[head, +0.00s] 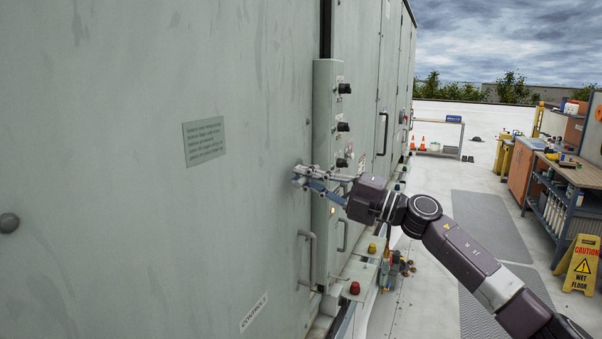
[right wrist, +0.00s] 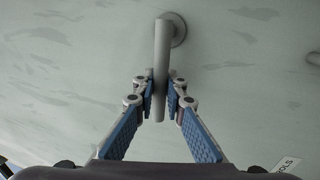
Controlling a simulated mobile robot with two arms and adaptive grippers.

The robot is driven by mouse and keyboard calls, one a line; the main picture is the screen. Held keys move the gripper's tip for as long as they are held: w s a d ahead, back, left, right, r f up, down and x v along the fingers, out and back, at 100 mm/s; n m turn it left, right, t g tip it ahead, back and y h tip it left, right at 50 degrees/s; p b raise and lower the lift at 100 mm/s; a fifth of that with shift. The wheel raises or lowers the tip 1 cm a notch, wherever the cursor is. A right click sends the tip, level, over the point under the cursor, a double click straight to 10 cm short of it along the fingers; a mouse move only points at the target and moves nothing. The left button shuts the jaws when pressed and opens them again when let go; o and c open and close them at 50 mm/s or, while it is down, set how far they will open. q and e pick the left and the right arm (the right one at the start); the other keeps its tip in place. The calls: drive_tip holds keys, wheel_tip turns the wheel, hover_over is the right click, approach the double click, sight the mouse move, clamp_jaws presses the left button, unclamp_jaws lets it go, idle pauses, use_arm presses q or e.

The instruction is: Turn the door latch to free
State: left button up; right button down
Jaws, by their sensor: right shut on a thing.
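The door latch (right wrist: 162,50) is a grey bar on a round base fixed to the pale green door (head: 150,110). In the right wrist view the bar runs from its base at the top down between the fingers, close to upright in the picture. My right gripper (right wrist: 160,88) is shut on the latch, with a blue-padded finger on each side of the bar. In the head view my right gripper (head: 304,179) is against the door near its right edge and hides most of the latch. My left gripper is not in view.
A narrow control box (head: 325,100) with several black knobs stands just right of the latch. A grey pull handle (head: 308,262) is below it. A workbench (head: 570,172) and a yellow wet floor sign (head: 580,264) stand at the right. Grey mats (head: 490,225) lie on the open roof.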

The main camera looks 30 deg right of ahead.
drive_tip(key=shift+r+m+p, duration=0.35)
drive_tip(key=shift+m, duration=0.05)
drive_tip(key=shift+m+t+h, duration=0.3)
drive_tip(key=shift+m, duration=0.1)
drive_tip(key=shift+d+r, duration=0.1)
drive_tip(key=shift+r, duration=0.05)
drive_tip(key=c, duration=2)
unclamp_jaws()
drive_tip(key=shift+o, duration=0.2)
drive_tip(key=shift+s+d+f, duration=0.2)
drive_tip(key=shift+s+f, duration=0.05)
drive_tip(key=shift+f, duration=0.05)
drive_tip(key=v, duration=1.1)
drive_tip(key=shift+s+d+r, duration=0.1)
